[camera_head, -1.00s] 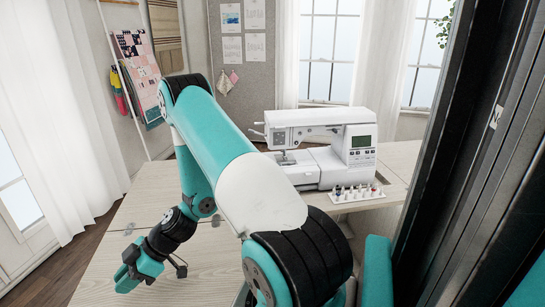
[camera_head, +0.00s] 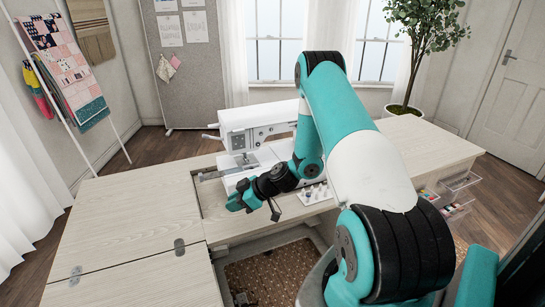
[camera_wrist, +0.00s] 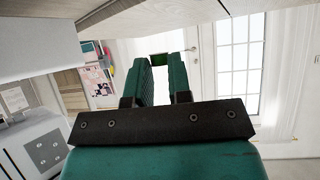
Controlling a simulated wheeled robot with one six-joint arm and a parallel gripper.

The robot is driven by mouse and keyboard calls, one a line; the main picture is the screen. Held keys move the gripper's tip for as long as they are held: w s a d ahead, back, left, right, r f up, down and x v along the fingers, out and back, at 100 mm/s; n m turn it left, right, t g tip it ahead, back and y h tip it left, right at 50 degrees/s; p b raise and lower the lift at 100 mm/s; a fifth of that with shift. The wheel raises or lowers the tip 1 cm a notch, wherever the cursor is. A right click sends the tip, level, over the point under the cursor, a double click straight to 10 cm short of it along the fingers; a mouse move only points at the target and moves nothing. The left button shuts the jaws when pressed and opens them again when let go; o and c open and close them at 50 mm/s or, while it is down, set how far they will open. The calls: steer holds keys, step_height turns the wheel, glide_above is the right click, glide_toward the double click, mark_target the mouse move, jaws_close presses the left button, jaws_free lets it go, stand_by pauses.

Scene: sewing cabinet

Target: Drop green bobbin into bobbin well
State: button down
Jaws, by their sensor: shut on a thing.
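My gripper (camera_head: 240,200) hangs at the front left of the sewing machine (camera_head: 252,128), close to its bed. In the wrist view my gripper (camera_wrist: 160,64) has its two teal fingers closed on a small dark green thing at their tips, the green bobbin (camera_wrist: 158,58). The bobbin is too small to make out in the head view. The machine's needle area (camera_head: 243,161) shows to the left of my forearm. I cannot make out the bobbin well. My arm hides the right part of the machine.
The wooden cabinet top (camera_head: 140,215) is clear on the left. A cutout edge surrounds the machine. Small drawers (camera_head: 455,185) and a plant (camera_head: 420,40) are at the right.

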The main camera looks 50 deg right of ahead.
mark_target(258, 171)
steer(key=w+d+r+m+t+h+p, duration=0.1)
steer(key=d+r+m+h+p, duration=0.1)
steer(key=d, duration=0.5)
steer(key=d+r+m+t+h+p, duration=0.1)
steer(key=d+r+m+h+p, duration=0.15)
steer(key=d, duration=0.55)
steer(key=shift+y, duration=0.35)
steer(key=w+d+f+b, duration=0.1)
steer(key=w, duration=0.1)
steer(key=w+d+f+b, duration=0.1)
steer(key=w+b, duration=0.1)
steer(key=w+f+b, duration=0.1)
steer(key=w+b, duration=0.1)
steer(key=shift+w+d+f, duration=0.15)
steer(key=shift+w+d, duration=0.15)
steer(key=shift+d, duration=0.1)
steer(key=shift+w+d+b, duration=0.25)
steer(key=shift+w+b, duration=0.25)
steer(key=shift+w+d+b, duration=0.2)
steer(key=shift+w+b, duration=0.25)
steer(key=shift+w+d, duration=0.2)
steer(key=shift+w, duration=0.15)
steer(key=shift+s+b, duration=0.1)
steer(key=shift+b, duration=0.7)
steer(key=shift+f+b, duration=0.45)
steer(key=shift+b, duration=0.25)
